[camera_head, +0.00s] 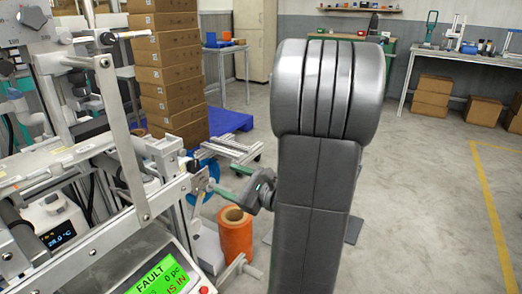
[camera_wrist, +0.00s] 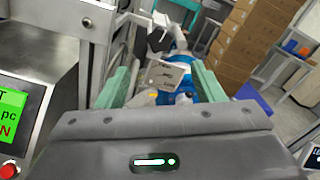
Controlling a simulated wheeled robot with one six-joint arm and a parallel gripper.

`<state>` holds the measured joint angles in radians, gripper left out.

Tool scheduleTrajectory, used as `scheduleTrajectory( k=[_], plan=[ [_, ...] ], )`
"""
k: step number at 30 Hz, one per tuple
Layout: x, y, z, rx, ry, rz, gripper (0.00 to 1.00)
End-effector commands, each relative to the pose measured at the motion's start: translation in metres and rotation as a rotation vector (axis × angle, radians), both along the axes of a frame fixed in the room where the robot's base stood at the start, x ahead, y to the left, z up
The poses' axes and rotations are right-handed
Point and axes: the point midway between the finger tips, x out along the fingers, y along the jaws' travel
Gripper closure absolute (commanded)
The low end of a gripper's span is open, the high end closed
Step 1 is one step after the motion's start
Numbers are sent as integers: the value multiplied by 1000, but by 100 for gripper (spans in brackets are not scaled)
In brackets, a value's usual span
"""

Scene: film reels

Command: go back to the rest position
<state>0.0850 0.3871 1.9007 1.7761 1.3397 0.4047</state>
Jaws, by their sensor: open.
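My gripper (camera_head: 230,181) is at the end of my dark grey arm, beside the frame of the metal machine. Its two green fingers show in the wrist view (camera_wrist: 163,84), spread apart with a wide gap. A blue round thing, perhaps a reel (camera_head: 206,178), is partly hidden behind the machine frame and my gripper. In the wrist view, blue parts and a grey-white block with a label (camera_wrist: 166,75) show beyond the gap between the fingers. I see nothing clasped. An orange reel (camera_head: 235,236) stands on the floor side below my gripper.
The metal machine (camera_head: 125,150) fills the left, with a green screen (camera_head: 160,275) reading FAULT. Stacked cardboard boxes (camera_head: 170,70) stand behind it near a blue pallet (camera_head: 230,120). A workbench (camera_head: 440,55) is at the back right. The floor at right is clear.

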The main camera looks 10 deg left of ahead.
Motion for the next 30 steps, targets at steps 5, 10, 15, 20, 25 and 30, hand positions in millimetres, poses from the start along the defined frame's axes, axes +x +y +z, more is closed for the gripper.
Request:
scheduleTrajectory(
  k=[5, 10, 15, 20, 25, 30],
  plan=[
    [7, 20, -1, 1, 0, 5, 38],
    [18, 46, -2, 0, -2, 5, 38],
    [29, 73, -2, 1, 0, 6, 38],
    [39, 97, -2, 0, -1, 4, 38],
    [47, 115, -1, 1, -1, 3, 38],
    [50, 123, 0, 1, 1, 1, 38]
  ],
)
